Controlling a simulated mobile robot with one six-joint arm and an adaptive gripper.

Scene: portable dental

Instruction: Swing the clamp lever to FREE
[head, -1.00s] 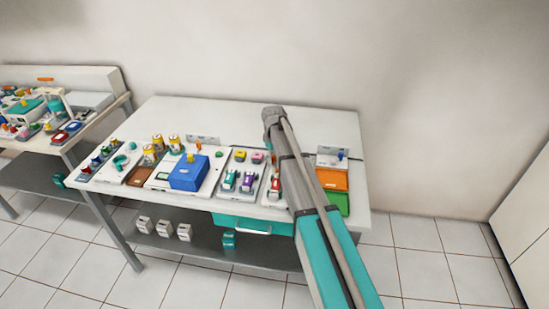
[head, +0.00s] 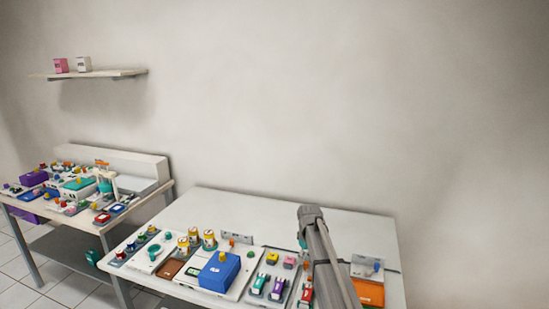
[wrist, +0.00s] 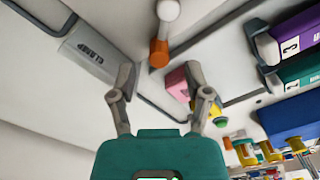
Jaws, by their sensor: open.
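The clamp lever (wrist: 167,18) shows in the wrist view as a pale bar with an orange end (wrist: 159,53), near the top centre. The orange end appears just beyond the gap between the fingertips, with no visible contact. No FREE marking can be read. In the head view my arm covers this part of the table, and the lever cannot be made out.
A pink block (wrist: 178,83) lies just past the fingers. Purple (wrist: 295,33) and green (wrist: 294,70) pieces lie to the right. In the head view a blue box (head: 219,271) and several jars (head: 208,239) stand left of my arm. The table's back strip (head: 270,210) is bare.

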